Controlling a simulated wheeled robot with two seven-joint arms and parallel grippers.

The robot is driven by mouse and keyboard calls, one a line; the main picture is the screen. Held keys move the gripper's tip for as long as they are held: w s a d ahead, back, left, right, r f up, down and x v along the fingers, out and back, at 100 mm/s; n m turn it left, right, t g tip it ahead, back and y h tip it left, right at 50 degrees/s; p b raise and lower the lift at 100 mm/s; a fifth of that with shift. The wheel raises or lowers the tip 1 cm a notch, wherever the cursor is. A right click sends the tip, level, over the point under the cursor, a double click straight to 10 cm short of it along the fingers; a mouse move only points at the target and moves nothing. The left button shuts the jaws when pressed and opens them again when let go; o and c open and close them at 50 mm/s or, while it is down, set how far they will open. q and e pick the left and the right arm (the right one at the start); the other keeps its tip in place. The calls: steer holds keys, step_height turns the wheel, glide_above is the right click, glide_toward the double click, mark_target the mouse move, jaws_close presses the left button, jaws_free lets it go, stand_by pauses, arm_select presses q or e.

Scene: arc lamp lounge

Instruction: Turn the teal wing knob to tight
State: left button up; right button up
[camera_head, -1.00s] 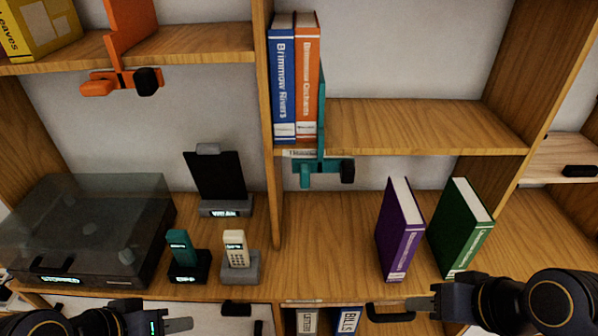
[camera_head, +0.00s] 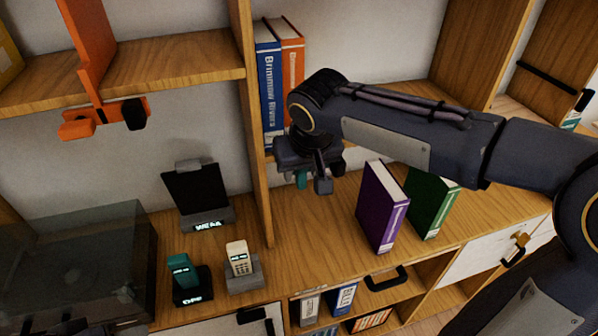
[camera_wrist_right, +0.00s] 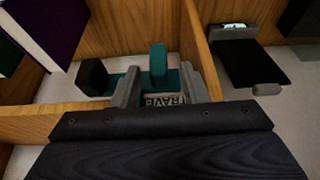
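The teal wing knob (camera_wrist_right: 158,64) belongs to a teal clamp under the middle shelf edge. In the right wrist view it stands upright between the two grey fingers of my right gripper (camera_wrist_right: 168,80). The fingers are apart, with a gap on the left of the knob; on the right I cannot tell whether there is contact. In the head view my right gripper (camera_head: 308,174) hides most of the clamp, and only a bit of teal (camera_head: 301,179) shows. The clamp's black knob (camera_wrist_right: 92,77) is left in the wrist view.
An orange clamp bracket (camera_head: 90,60) hangs on the upper left shelf. A blue book (camera_head: 266,85) and an orange book (camera_head: 292,60) stand behind my right arm. Purple (camera_head: 382,207) and green (camera_head: 432,200) books stand below. Two phones and a dark-lidded player occupy the lower left.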

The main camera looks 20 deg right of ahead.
steer(key=shift+x, duration=1.15)
jaws_close()
